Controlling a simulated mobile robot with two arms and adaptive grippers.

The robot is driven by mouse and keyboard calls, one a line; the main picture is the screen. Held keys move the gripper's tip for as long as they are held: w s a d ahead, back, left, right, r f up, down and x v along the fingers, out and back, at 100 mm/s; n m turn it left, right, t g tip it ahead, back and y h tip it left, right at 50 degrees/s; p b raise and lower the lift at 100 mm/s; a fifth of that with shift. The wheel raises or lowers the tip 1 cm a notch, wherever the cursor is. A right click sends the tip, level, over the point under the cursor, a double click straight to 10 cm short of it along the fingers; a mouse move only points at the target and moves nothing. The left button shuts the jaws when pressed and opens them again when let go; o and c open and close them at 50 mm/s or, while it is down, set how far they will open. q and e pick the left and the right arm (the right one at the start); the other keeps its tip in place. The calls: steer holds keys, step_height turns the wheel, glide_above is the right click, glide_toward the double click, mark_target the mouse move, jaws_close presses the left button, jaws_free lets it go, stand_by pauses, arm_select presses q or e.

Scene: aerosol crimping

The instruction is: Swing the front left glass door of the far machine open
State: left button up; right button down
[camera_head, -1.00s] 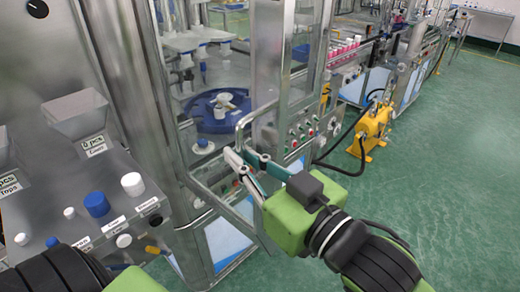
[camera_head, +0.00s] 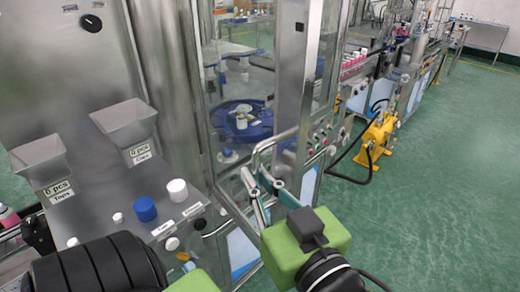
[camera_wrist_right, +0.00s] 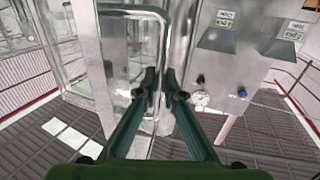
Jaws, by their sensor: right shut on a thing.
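The far machine has metal-framed glass panels around a blue turntable (camera_head: 222,118). The front left glass door (camera_head: 322,75) carries a bent metal bar handle (camera_head: 280,139), and I cannot tell exactly how far the door stands from its frame. My right gripper (camera_head: 262,186) is shut on this door handle at its upright part. The handle also shows in the right wrist view (camera_wrist_right: 128,12), running down between the green-grey fingers, which hide part of it. My left arm is at the lower left of the head view; its gripper fingers are not in view.
The near machine, left, has two hoppers (camera_head: 126,118) and a sloped panel with a blue cap (camera_head: 145,209) and a white cap (camera_head: 177,189). A yellow pump (camera_head: 379,136) with black hoses stands right of the far machine. Green floor at the right is free.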

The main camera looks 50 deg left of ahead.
steer(key=c, duration=2.2)
jaws_free()
steer(key=shift+a+r, duration=0.15)
steer(key=shift+r, duration=0.1)
steer(key=shift+o, duration=0.2)
steer(key=shift+a+f, duration=0.15)
steer(key=shift+a, duration=0.05)
steer(key=shift+d, duration=0.2)
arm_select(q)
steer(key=shift+s+a, duration=0.2)
steer(key=shift+a, duration=0.15)
arm_select(e)
steer(key=v, duration=0.7)
steer(key=shift+s, duration=0.15)
